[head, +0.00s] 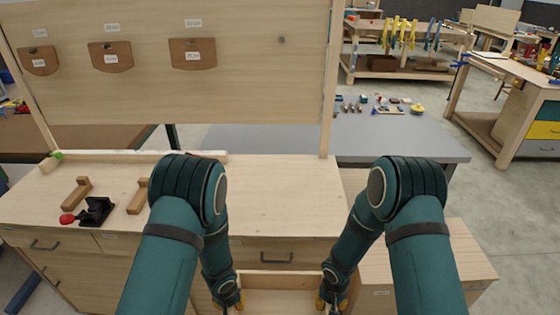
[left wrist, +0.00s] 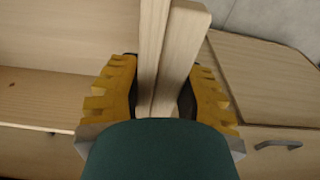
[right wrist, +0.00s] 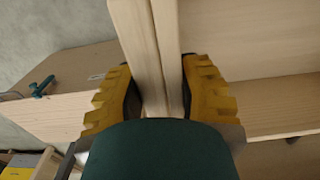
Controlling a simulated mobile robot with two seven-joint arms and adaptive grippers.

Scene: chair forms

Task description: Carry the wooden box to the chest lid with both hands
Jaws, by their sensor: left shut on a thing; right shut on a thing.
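The pale wooden box (head: 281,280) is at the bottom middle of the head view, in front of the workbench; its lower part is cut off. My left gripper (head: 228,303) is shut on the box's left wall; the wall (left wrist: 172,60) runs between its yellow fingers in the left wrist view. My right gripper (head: 333,301) is shut on the right wall, which shows between the fingers in the right wrist view (right wrist: 150,50). A low wooden chest with a flat lid (head: 455,262) and a small label stands right of the box, partly hidden by my right arm.
The workbench (head: 285,190) with drawers stands just beyond the box. On it are wooden blocks (head: 77,192) and a black clamp with a red knob (head: 94,211). A grey table (head: 400,138) stands behind. Open floor (head: 505,205) lies at the right.

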